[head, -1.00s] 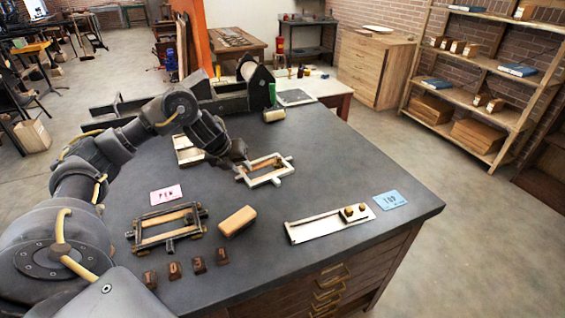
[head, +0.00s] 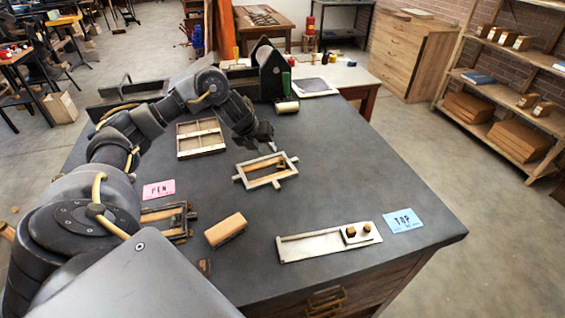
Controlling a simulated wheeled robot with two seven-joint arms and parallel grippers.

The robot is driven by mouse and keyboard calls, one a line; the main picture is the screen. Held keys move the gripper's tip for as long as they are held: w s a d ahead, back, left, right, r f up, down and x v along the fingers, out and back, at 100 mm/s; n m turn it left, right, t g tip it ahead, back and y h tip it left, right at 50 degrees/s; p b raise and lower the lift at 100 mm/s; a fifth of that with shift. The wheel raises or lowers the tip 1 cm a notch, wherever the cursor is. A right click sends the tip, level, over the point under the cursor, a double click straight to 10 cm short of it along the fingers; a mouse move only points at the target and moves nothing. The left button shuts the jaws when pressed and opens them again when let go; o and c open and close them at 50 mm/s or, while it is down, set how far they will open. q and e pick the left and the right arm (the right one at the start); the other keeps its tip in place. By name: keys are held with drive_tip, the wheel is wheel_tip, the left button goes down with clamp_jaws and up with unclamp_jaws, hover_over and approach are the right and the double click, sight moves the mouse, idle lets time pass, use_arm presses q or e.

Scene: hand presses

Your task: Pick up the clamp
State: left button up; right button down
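I cannot tell for sure which thing is the clamp. A small metal and wood frame with side lugs (head: 245,181) lies flat on the dark bench top near the middle. A similar frame with wooden bars (head: 163,221) lies at the left, partly hidden behind my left arm. My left gripper (head: 268,143) hangs just beyond the far side of the middle frame, apart from it. Its fingers look slightly parted, with nothing seen between them. My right gripper is not in view.
A wooden block (head: 226,230), a metal tray with brass knobs (head: 315,246), a blue TOP card (head: 403,220) and a pink card (head: 158,189) lie on the bench. A sectioned tray (head: 201,138) and a dark press (head: 268,72) are farther back.

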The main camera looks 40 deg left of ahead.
sight(279, 166)
use_arm(q)
drive_tip(key=x, duration=0.4)
drive_tip(key=shift+w+d, duration=0.4)
drive_tip(key=shift+w, duration=0.05)
drive_tip(key=shift+w+f, duration=0.1)
drive_tip(key=shift+f, duration=0.1)
drive_tip(key=shift+a, duration=0.15)
drive_tip(key=shift+p, duration=0.35)
drive_tip(key=shift+f+p, duration=0.3)
drive_tip(key=shift+f, duration=0.1)
drive_tip(key=p+x, duration=0.1)
drive_tip(key=x, duration=0.3)
drive_tip(key=shift+w, duration=0.15)
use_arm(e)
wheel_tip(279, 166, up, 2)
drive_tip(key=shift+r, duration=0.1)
use_arm(q)
drive_tip(key=shift+c, duration=0.4)
